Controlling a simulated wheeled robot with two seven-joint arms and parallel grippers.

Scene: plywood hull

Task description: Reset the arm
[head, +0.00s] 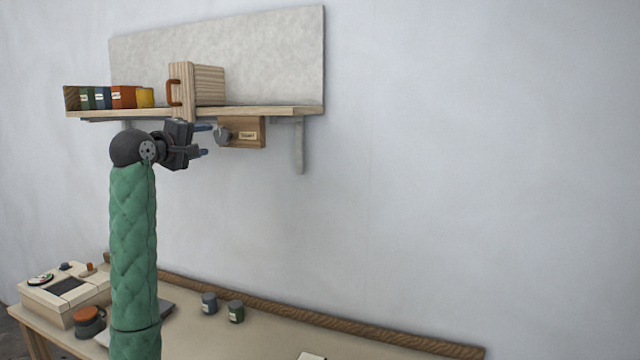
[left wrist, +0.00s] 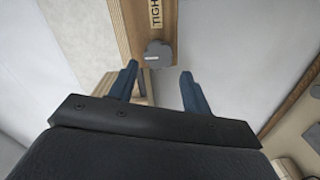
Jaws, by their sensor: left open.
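My left arm, in a green quilted sleeve, rises in front of the table in the head view. My left gripper (head: 204,140) is open and empty, its blue fingers pointing right just below the shelf. A grey knob (head: 222,134) on a small wooden box (head: 247,132) under the shelf lies just beyond the fingertips. In the left wrist view the knob (left wrist: 158,54) shows between and ahead of the open fingers (left wrist: 160,80), with a gap to each. Part of a label is readable on the box. My right gripper is not in view.
The shelf (head: 290,110) holds a wooden box with an orange handle (head: 174,92) and several coloured containers. Below, the table (head: 270,335) carries a beige device (head: 62,300), an orange-and-grey pot (head: 88,322) and two small cans (head: 236,311). The wall area at right is clear.

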